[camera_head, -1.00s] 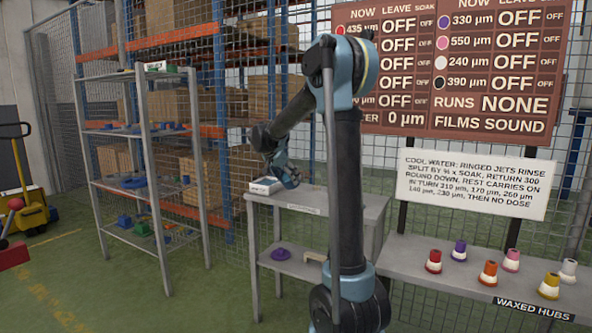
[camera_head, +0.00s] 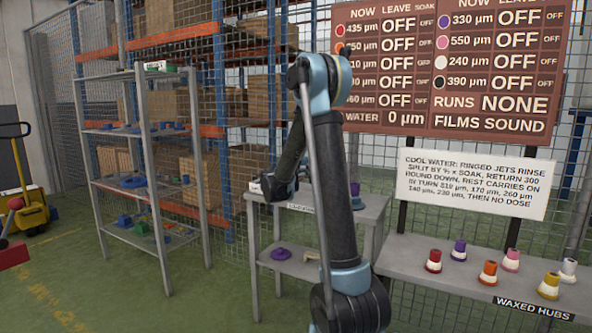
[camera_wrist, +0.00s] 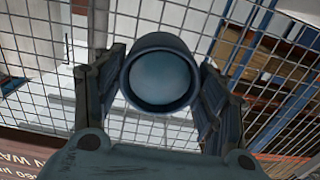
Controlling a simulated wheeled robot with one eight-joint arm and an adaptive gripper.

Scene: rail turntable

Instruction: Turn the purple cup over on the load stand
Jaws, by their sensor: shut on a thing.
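In the wrist view my gripper (camera_wrist: 162,62) has its two fingers on either side of a round, blue-grey cup-like thing (camera_wrist: 160,78). It shows end-on, with a dark rim around a paler disc; I cannot tell its purple colour or which end faces me. In the head view the gripper is hidden, with my wrist at the left end of the grey load stand (camera_head: 374,212).
A purple flanged piece (camera_head: 281,254) lies on the stand's lower shelf. Several coloured hubs, including a red one (camera_head: 433,261), stand on the right bench (camera_head: 400,262). A metal rack (camera_head: 150,185) stands left. Wire mesh rises behind; open floor lies at front left.

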